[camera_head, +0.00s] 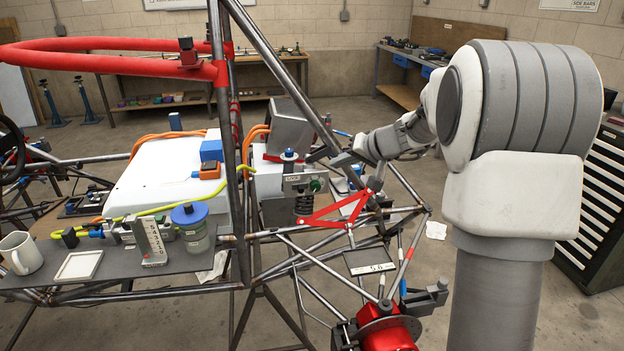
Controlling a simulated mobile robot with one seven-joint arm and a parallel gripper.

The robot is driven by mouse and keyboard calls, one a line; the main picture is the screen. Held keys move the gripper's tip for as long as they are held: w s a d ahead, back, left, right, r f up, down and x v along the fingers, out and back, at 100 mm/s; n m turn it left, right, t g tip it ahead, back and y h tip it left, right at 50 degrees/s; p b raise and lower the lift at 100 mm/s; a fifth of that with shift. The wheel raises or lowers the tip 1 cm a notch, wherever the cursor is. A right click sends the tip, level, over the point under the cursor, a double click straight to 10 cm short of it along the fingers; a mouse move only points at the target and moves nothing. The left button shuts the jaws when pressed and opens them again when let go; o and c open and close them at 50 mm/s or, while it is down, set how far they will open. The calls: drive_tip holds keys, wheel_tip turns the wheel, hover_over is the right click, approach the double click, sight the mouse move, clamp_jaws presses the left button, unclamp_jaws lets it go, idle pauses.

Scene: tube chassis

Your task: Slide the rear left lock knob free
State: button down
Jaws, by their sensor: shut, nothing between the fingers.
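A small grey block with a label too small to read surely (294,181) sits above a black coil spring (304,205) at the rear of the chassis. A small round green knob (316,185) shows at its right end; I cannot tell surely whether this is the lock knob. A blue-capped post (289,155) stands just above the block. My gripper (320,156) is shut and empty, right of the blue cap and above the green knob. It appears apart from the knob, but depth is hard to judge. Its fingertips are small and partly lost against dark parts.
A diagonal frame tube (275,62) and an upright tube (221,130) stand near my gripper. A grey box (290,126) is behind it. A red triangular arm (340,211) lies below. A mug (22,252) and a blue-lidded jar (192,230) stand on the left shelf.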

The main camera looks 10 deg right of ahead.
idle(0.4)
drive_tip(key=p, duration=0.1)
approach(294, 185)
drive_tip(key=w, duration=0.1)
drive_tip(key=w+d, duration=0.2)
drive_tip(key=w, duration=0.1)
drive_tip(key=shift+a+f, duration=0.35)
drive_tip(key=shift+f, duration=0.2)
drive_tip(key=shift+a+f, duration=0.3)
drive_tip(key=shift+f, duration=0.25)
drive_tip(key=shift+a+f, duration=0.45)
drive_tip(key=shift+f, duration=0.2)
drive_tip(key=shift+a+f+b, duration=0.2)
drive_tip(key=shift+a+b, duration=0.25)
drive_tip(key=shift+b, duration=0.4)
drive_tip(key=shift+a+r+b, duration=0.1)
drive_tip(key=shift+a+b, duration=0.35)
drive_tip(key=shift+b, duration=0.1)
drive_tip(key=shift+a+r, duration=0.1)
